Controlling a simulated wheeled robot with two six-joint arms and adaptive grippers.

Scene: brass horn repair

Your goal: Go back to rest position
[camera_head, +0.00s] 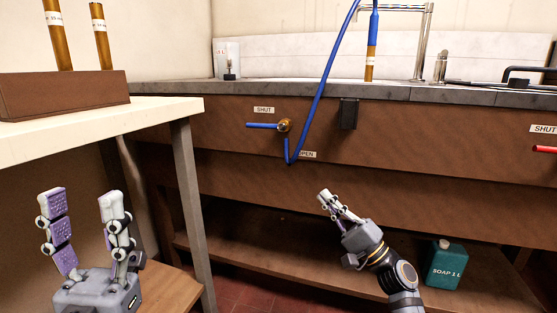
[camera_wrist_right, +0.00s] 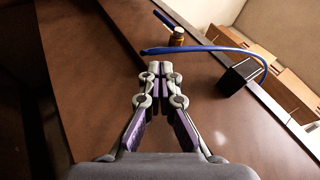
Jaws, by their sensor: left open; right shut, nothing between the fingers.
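My left gripper (camera_head: 84,230) is open and empty at the lower left, in front of the space under the white-topped table. My right gripper (camera_head: 325,195) is shut and empty, in front of the sink cabinet and below the blue valve handle (camera_head: 262,125). In the right wrist view the fingertips (camera_wrist_right: 154,68) meet with nothing between them, and the brown cabinet front lies beyond them. The right gripper looks apart from the blue hose (camera_head: 309,95).
The white-topped table (camera_head: 160,106) with a brown tube block (camera_head: 60,95) stands at the left. A black box (camera_head: 348,114) sticks out from the cabinet front. A teal soap can (camera_head: 445,265) stands low at the right. A red handle (camera_head: 545,149) is at the right edge.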

